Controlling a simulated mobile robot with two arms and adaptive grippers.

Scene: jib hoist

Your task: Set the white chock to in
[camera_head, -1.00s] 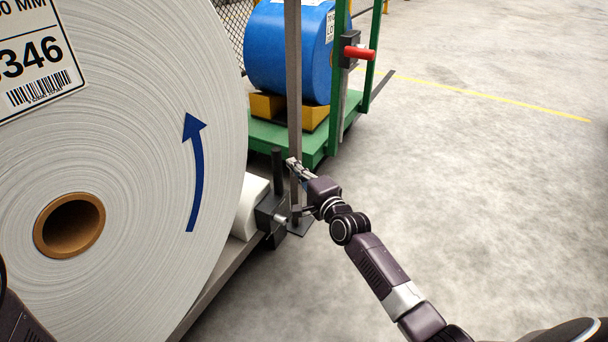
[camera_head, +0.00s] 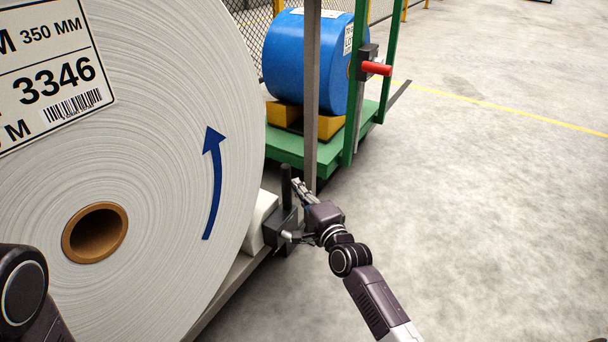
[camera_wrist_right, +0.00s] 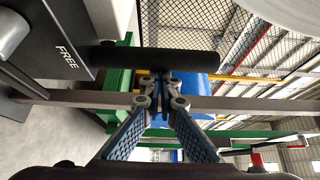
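The white chock (camera_head: 262,222) sits low against the right side of the big white paper roll (camera_head: 160,150), partly hidden behind a dark block (camera_head: 278,228). A dark upright handle (camera_head: 286,182) rises from that block. In the right wrist view the block (camera_wrist_right: 60,45) carries the word FREE, and the handle (camera_wrist_right: 160,57) crosses the view just beyond the fingertips. My right gripper (camera_head: 299,186) is just right of the handle. In the wrist view its fingers (camera_wrist_right: 161,85) come together with nothing visible between them; contact with the handle cannot be made out. My left gripper is out of view.
A grey post (camera_head: 312,90) stands just behind my right gripper. Beyond it, a green cart (camera_head: 288,150) carries a blue roll (camera_head: 308,60) on yellow blocks, with a red handle (camera_head: 376,68) on its frame. The concrete floor to the right is clear.

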